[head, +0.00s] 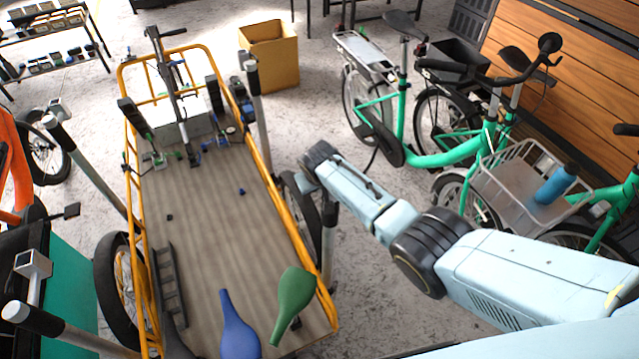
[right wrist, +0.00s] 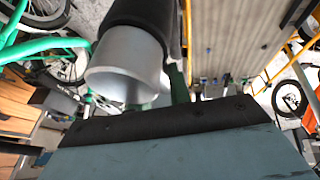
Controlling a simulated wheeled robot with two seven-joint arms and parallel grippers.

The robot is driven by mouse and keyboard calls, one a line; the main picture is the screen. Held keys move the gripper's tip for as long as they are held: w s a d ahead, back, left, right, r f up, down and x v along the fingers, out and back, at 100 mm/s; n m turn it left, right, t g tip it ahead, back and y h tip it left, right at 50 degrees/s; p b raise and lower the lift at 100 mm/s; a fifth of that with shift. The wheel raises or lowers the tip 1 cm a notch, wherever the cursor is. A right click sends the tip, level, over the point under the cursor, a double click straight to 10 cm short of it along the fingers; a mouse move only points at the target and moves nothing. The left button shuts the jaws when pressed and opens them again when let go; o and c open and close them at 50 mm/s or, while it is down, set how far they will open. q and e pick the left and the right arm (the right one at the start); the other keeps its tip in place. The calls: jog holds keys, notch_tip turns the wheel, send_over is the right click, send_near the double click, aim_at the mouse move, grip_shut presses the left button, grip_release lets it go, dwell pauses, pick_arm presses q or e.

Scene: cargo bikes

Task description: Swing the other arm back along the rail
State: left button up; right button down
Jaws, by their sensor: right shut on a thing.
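The cargo bike's bed (head: 205,235) has a yellow tube rail (head: 285,215) along its sides. Grey-and-black tubular arms stand by the rail: one at the far right corner (head: 257,105), one on the left (head: 85,160), one at the near left (head: 50,325), and one by the right rail (head: 328,245). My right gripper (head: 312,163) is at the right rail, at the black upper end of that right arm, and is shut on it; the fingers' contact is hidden. A grey tube with a black sleeve fills the upper right wrist view (right wrist: 125,65). My left gripper is not in view.
A blue saddle (head: 238,325) and a green saddle (head: 294,300) are at the bed's near end. Green bikes (head: 450,155) stand on the right, one with a basket and blue bottle (head: 556,184). A cardboard box (head: 268,55) stands behind.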

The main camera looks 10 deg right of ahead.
jog(key=c, duration=1.3)
grip_release()
jog(key=shift+d, duration=0.1)
jog(key=shift+s+r+p, duration=0.2)
jog(key=shift+r+p, duration=0.15)
jog(key=shift+r, duration=0.2)
jog(key=p+v, duration=0.3)
jog(key=v, duration=0.9)
jog(key=shift+s, duration=0.15)
